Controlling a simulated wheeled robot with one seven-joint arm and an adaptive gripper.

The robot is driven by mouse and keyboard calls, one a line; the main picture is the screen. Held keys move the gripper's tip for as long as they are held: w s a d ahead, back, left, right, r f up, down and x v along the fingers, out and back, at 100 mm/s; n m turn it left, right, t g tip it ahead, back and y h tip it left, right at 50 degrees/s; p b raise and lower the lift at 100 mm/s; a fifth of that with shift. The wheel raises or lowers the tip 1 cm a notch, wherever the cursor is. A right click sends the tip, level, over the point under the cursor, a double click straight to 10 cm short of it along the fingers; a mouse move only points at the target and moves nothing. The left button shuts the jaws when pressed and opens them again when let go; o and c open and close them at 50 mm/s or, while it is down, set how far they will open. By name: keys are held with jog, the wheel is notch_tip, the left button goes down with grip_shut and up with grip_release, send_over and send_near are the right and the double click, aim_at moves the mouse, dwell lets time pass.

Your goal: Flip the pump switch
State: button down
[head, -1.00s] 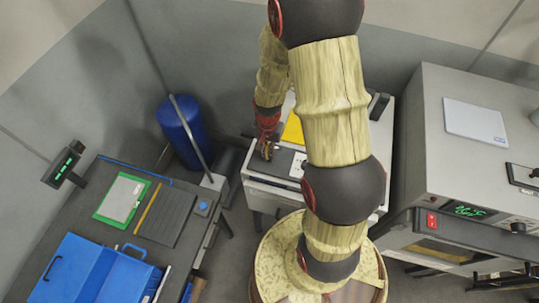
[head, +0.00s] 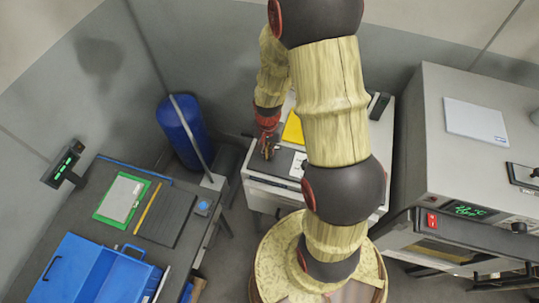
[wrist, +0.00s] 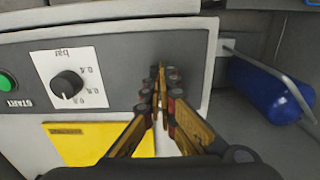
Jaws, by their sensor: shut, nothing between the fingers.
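My gripper (wrist: 160,85) is shut and empty in the wrist view, its fingertips over the right part of a dark grey control panel (wrist: 115,70). No pump switch can be made out on the panel; the fingers cover part of it. A black knob (wrist: 67,84) on a white dial plate marked "bar" is left of the fingers. A green START button (wrist: 6,82) is at the left edge. In the head view my gripper (head: 270,151) is at the left end of the light grey machine (head: 262,186), partly hidden by its own wrist.
A yellow sheet (wrist: 85,145) lies beside the panel. A blue tank (head: 180,132) with a grey bar stands left of the machine. A bench with a blue toolbox (head: 85,272) is at left. A grey oven (head: 470,150) with a red switch (head: 432,220) stands at right.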

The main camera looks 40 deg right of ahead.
jog(key=shift+f+b, duration=0.65)
jog(key=shift+f, duration=0.25)
dwell(0.4)
jog(key=shift+r+p, duration=2.3)
jog(key=shift+r, duration=1.25)
